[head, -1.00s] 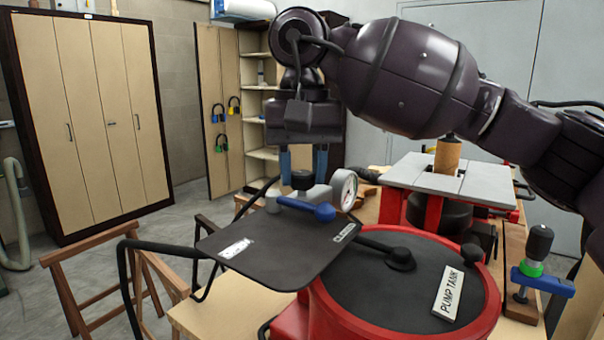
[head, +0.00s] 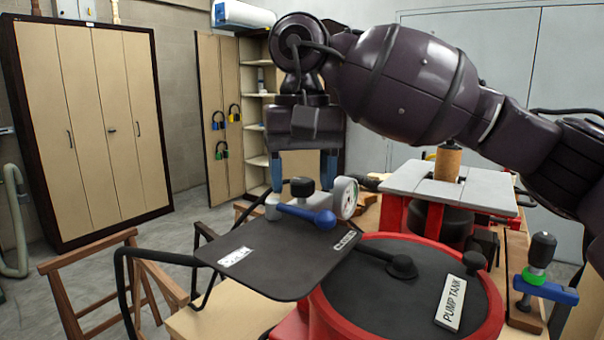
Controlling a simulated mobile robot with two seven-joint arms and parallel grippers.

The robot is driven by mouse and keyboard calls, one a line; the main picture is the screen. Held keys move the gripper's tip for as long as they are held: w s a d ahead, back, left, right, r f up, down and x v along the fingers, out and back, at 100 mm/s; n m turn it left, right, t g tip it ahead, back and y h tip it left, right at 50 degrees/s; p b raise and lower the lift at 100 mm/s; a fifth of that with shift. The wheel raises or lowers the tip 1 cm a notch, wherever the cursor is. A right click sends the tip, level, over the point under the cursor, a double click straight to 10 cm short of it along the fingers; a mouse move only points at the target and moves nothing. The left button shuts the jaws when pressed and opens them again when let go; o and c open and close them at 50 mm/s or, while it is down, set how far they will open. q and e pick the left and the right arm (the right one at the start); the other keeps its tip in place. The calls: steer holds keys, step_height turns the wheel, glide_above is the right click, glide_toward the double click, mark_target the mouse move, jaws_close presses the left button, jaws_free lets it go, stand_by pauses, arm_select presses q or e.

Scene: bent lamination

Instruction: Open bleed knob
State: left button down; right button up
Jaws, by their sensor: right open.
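A black round knob (head: 302,187) stands on a grey valve body (head: 316,200) behind the black plate (head: 280,257). A blue handle (head: 308,216) extends right from the valve, its rounded end on the side of the plate's "CLOSED" label (head: 346,241). The other label (head: 235,256) is at the plate's left and hard to read. Which part is the bleed knob is not marked. My right gripper (head: 302,174) points down, open, its blue fingers to either side of the black knob with gaps visible. My left gripper is out of view.
A pressure gauge (head: 345,197) stands close to the right finger. The red pump tank (head: 345,325) with black lid (head: 400,290) is in front. A grey-topped machine (head: 455,188) stands right, and a blue clamp (head: 545,288) far right. A bent black rail (head: 125,285) is at left.

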mark_target(302, 180)
step_height(302, 180, up, 11)
steer(key=p, duration=0.1)
stand_by(0.7)
steer(key=shift+f, duration=0.15)
